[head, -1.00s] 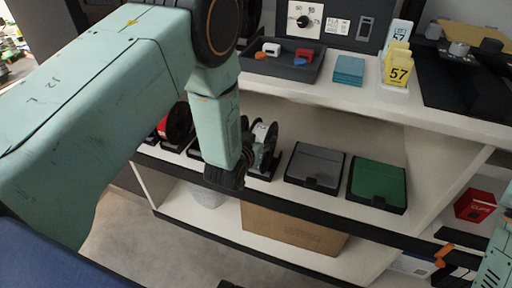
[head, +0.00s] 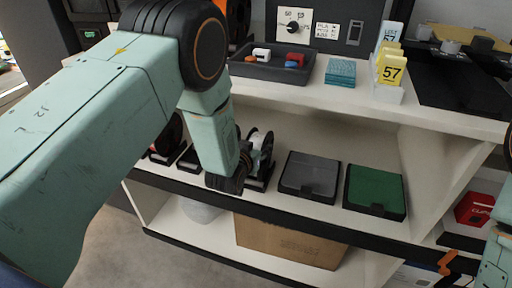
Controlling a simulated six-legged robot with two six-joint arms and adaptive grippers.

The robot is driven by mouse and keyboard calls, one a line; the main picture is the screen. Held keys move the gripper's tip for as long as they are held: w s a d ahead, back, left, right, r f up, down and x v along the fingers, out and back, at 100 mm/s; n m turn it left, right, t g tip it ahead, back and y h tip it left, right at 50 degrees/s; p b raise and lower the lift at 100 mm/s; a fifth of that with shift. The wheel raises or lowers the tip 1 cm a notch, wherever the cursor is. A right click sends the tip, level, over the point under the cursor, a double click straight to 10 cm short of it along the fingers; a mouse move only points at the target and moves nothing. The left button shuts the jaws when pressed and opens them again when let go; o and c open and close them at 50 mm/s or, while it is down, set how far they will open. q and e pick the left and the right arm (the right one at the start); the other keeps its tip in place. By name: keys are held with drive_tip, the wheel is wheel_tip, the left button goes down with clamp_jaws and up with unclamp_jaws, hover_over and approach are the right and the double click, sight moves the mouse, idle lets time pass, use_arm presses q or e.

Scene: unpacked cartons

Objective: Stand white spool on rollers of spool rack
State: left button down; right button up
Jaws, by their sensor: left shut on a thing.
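The white spool (head: 264,140), with white winding and dark flanges, stands upright on the middle shelf, left of the grey bin. My left gripper (head: 246,158) is at its left side, shut on the spool and partly covering it. The black spool rack (head: 259,184) shows low beneath the spool. I cannot tell whether the spool touches the rollers, as they are hidden. On the right edge only a link of my right arm shows; its gripper is not visible.
A grey bin (head: 309,175) and a green bin (head: 375,190) stand right of the spool. Dark spools (head: 169,135) are to the left, partly behind my arm. The upper shelf holds a dark tray (head: 272,67) above. A cardboard box (head: 290,243) sits below.

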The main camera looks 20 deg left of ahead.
use_arm(q)
drive_tip(key=shift+r, duration=0.1)
drive_tip(key=shift+c, duration=2.3)
unclamp_jaws()
drive_tip(key=shift+s, duration=0.1)
drive_tip(key=v, duration=1.1)
drive_tip(key=shift+s, duration=0.35)
drive_tip(key=shift+r, duration=0.15)
